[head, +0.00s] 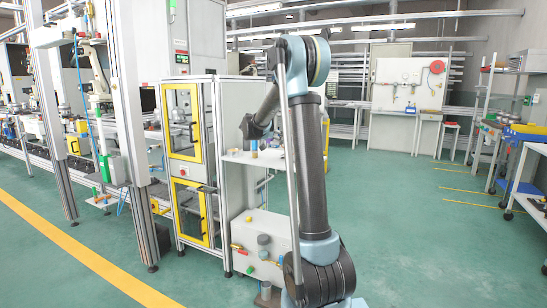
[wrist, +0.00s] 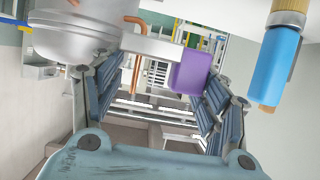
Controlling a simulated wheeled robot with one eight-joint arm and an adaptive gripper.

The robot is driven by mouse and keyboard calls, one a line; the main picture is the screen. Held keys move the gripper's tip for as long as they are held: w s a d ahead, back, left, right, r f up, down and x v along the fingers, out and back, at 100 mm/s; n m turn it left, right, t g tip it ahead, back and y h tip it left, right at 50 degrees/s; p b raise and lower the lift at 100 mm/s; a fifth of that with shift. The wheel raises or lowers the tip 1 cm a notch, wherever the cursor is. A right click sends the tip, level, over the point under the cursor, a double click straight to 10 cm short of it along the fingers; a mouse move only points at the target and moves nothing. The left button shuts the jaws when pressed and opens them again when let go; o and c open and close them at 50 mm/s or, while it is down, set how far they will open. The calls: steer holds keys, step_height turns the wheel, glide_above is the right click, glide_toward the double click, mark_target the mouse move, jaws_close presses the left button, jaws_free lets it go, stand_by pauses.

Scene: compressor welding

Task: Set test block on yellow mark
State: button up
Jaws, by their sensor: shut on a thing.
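My gripper (wrist: 160,78) shows in the wrist view with its two dark blue-grey fingers wide apart. A purple block (wrist: 190,70) is at the tip of the right finger. A pale grey bar (wrist: 150,44) reaches from beside the left fingertip to the purple block; whether the two are one piece I cannot tell. I take the purple block to be the test block, held between the fingers. In the head view my gripper (head: 248,128) is small and dark, above a white shelf (head: 240,158). I cannot make out the yellow mark on a work surface.
In the wrist view a silver vessel (wrist: 75,40) with a copper pipe (wrist: 135,50) is close at upper left. A blue cylinder (wrist: 278,65) hangs at right. In the head view a yellow-framed cabinet (head: 184,120) stands left of the shelf. Open green floor lies at right.

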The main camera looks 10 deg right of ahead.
mark_target(274, 160)
step_height(274, 160, down, 9)
steer(key=shift+a+r, duration=0.1)
stand_by(0.4)
steer(key=o, duration=1.3)
